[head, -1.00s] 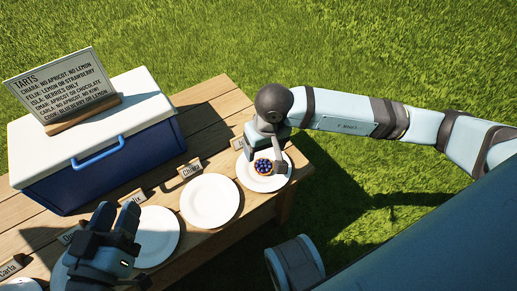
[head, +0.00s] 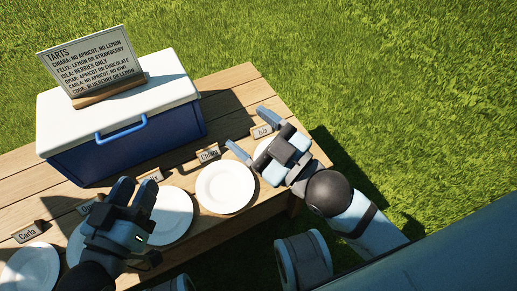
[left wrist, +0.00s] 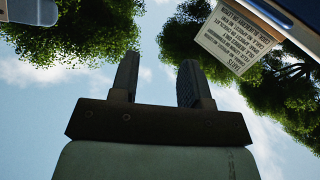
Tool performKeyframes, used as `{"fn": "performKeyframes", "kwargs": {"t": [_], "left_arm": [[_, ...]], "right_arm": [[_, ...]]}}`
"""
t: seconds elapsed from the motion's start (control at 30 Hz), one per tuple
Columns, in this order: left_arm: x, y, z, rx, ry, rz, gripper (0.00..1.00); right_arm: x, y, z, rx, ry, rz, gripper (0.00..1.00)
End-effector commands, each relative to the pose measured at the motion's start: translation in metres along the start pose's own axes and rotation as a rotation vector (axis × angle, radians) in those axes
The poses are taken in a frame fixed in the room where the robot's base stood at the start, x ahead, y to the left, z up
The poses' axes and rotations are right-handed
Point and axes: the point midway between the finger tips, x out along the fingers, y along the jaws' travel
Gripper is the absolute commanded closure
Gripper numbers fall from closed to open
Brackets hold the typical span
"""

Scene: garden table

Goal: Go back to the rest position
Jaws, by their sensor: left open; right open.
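My left gripper (head: 135,190) is open and empty, above the near edge of the table at the lower left. In the left wrist view its two fingers (left wrist: 158,75) stand apart with only sky and trees between them. My right gripper (head: 247,127) is open, over the table's right end, near the Isla card (head: 262,132). It covers most of the Isla plate (head: 261,148), and the blueberry tart there is hidden from view now. Nothing shows between its fingers.
The wooden table (head: 232,88) holds a blue cooler with a white lid (head: 130,145) and the tart sign (head: 92,62). White plates, such as Chiara's (head: 225,188) and Carla's (head: 30,268), line the near edge with name cards. Grass lies open to the right.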

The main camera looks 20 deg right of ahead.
Motion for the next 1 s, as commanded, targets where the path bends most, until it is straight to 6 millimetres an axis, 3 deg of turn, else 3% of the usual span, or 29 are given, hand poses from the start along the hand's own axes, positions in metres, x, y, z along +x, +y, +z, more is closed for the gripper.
{"fn": "performKeyframes", "kwargs": {"t": [0.1,0.23,0.77,0.87,1.0], "left_arm": [[0.0,0.0,-0.001,-0.003,0.003,-0.002,0.57],[0.001,0.0,-0.002,-0.007,0.005,-0.003,0.57],[0.0,-0.001,-0.001,0.001,0.002,-0.001,0.57],[-0.001,0.001,-0.011,0.002,0.024,-0.003,0.57],[-0.004,0.007,-0.048,0.002,0.122,-0.014,0.57]], "right_arm": [[-0.015,-0.008,0.021,0.321,-0.151,-0.015,0.27],[-0.024,-0.015,0.03,0.492,-0.229,-0.027,0.27],[-0.025,-0.016,0.031,0.517,-0.239,-0.031,0.27],[-0.023,-0.013,0.022,0.517,-0.219,-0.023,0.27],[-0.018,0.0,-0.013,0.513,-0.125,0.012,0.27]]}}
